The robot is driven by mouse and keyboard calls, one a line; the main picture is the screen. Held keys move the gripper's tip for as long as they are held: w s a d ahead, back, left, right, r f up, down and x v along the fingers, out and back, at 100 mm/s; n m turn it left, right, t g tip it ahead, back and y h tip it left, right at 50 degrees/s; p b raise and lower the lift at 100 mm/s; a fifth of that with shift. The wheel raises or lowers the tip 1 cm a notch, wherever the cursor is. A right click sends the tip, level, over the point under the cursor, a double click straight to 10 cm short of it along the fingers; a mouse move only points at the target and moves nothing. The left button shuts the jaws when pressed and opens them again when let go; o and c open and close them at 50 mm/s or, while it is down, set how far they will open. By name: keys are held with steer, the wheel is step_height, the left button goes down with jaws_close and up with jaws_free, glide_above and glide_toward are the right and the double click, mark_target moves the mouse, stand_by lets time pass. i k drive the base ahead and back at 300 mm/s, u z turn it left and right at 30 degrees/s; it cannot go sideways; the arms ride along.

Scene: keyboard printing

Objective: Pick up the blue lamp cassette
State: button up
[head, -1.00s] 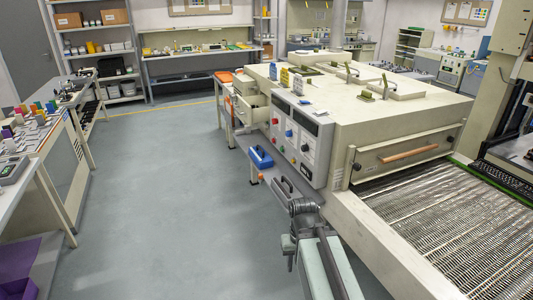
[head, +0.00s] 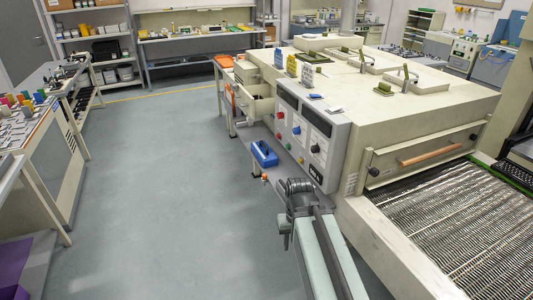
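The blue lamp cassette (head: 264,154) is a small blue block with a dark handle on top. It lies on a narrow grey shelf (head: 254,134) along the left side of the large cream machine, below its control panel. My arm reaches up from the bottom of the head view, and its grey end (head: 298,192) is nearer to me than the cassette and to its right. A clear gap shows between them in the picture. The fingers of my gripper cannot be made out, and nothing is seen held.
The cream machine (head: 430,110) with its mesh conveyor (head: 440,225) fills the right. Its control panel (head: 303,137) rises beside the cassette. An open drawer (head: 262,108) juts out beyond it. A bench (head: 45,150) stands at left. The grey floor (head: 165,190) between is clear.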

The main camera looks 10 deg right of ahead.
mark_target(265, 157)
steer(key=u, duration=0.2)
steer(key=i, duration=0.2)
steer(key=u, duration=0.9)
steer(key=i, duration=1.35)
steer(key=u, duration=0.65)
steer(key=i, duration=1.5)
steer(key=z, duration=1.05)
steer(key=i, duration=0.85)
steer(key=z, duration=0.6)
steer(key=k, duration=0.75)
steer(key=z, duration=0.25)
steer(key=i, duration=0.75)
steer(key=u, duration=0.05)
